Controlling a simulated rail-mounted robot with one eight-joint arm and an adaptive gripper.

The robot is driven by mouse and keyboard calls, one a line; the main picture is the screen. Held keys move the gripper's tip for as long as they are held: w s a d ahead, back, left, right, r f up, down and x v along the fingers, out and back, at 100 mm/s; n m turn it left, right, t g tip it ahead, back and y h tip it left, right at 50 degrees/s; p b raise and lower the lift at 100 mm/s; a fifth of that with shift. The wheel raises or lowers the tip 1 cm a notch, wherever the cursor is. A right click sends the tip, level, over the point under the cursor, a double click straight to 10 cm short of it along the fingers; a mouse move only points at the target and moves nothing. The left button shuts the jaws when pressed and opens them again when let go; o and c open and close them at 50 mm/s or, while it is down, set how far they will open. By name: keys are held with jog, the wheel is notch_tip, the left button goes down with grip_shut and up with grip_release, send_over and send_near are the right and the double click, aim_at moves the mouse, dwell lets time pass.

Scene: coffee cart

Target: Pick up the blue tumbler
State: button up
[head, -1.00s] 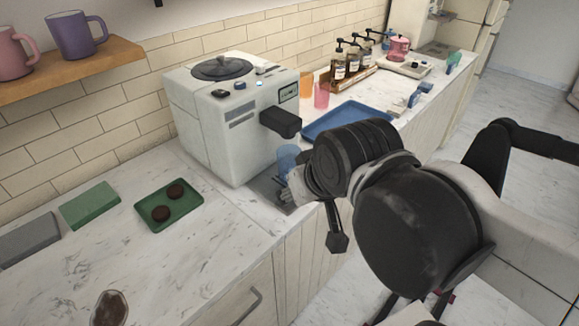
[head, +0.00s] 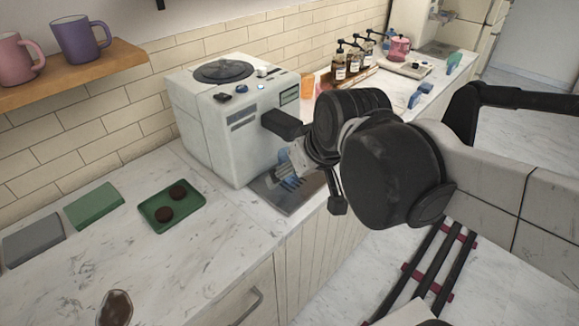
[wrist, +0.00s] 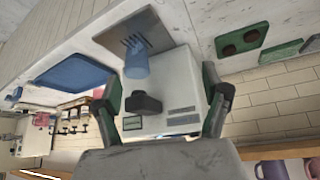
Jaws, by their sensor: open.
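The blue tumbler (wrist: 137,62) is translucent and stands on the drip tray (head: 283,206) in front of the white coffee machine (head: 215,125). In the head view it is mostly hidden by my gripper (head: 293,165), with only bits of blue showing. In the wrist view, which is turned upside down, my gripper (wrist: 160,78) is open, with its two green-padded fingers wide apart. The tumbler appears between them, left of centre and beyond the fingertips. Nothing is held.
The machine's black spout (head: 283,124) juts out close to my gripper. A green tray (head: 158,228) with two dark round items lies to the left. An orange cup (head: 307,86) stands behind the machine; the blue tray (wrist: 75,72) shows in the wrist view.

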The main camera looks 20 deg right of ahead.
jog(key=w+d+r+n+y+p, duration=0.1)
jog(key=w+d+p, duration=0.3)
jog(key=w+d, duration=0.5)
jog(key=shift+n, duration=0.3)
jog(key=shift+w+a+r+b+x, duration=0.1)
jog(key=shift+a+b+x, duration=0.1)
jog(key=shift+x, duration=1.3)
jog(key=shift+w+a+r+b+x, duration=0.15)
jog(key=shift+a+x, duration=0.1)
jog(key=shift+x, duration=1.25)
jog(key=shift+a+b+x, duration=0.15)
jog(key=shift+a+x, duration=0.05)
jog(key=shift+x, duration=1.3)
jog(key=shift+d+x, duration=0.2)
jog(key=shift+x, duration=1.1)
jog(key=shift+d+x, duration=0.2)
jog(key=shift+x, duration=1.1)
jog(key=shift+s+f, duration=0.1)
jog(key=c, duration=1.8)
jog(key=shift+c, duration=0.2)
